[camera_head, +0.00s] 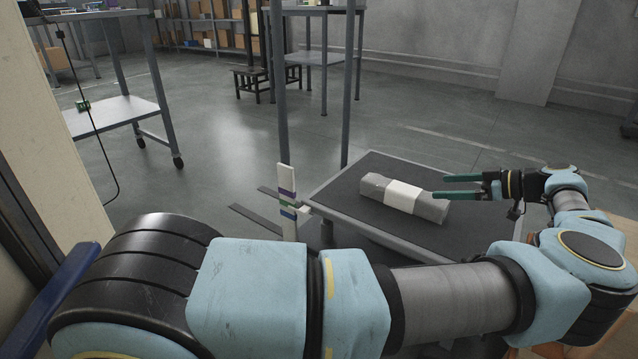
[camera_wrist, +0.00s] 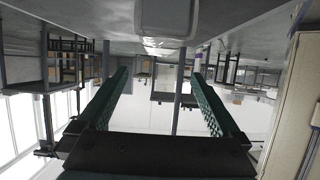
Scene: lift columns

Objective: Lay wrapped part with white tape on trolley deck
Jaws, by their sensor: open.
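The wrapped part (camera_head: 376,186) is a grey block with a band of white tape (camera_head: 403,196) around its middle. It lies flat on the dark trolley deck (camera_head: 350,163), set diagonally. My gripper (camera_head: 437,187) is open, with its two green fingers pointing left near the part's right end and nothing between them. From the head view I cannot tell how far it is above or behind the part. In the wrist view the picture looks upside down. The open gripper (camera_wrist: 160,75) shows empty there, and the part (camera_wrist: 165,18) is at the top edge, outside the fingers.
A post with coloured bands (camera_head: 287,203) stands at the trolley's left corner. A wheeled table (camera_head: 118,112) is at the left, and shelves with boxes (camera_head: 215,25) stand far back. The floor between is open.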

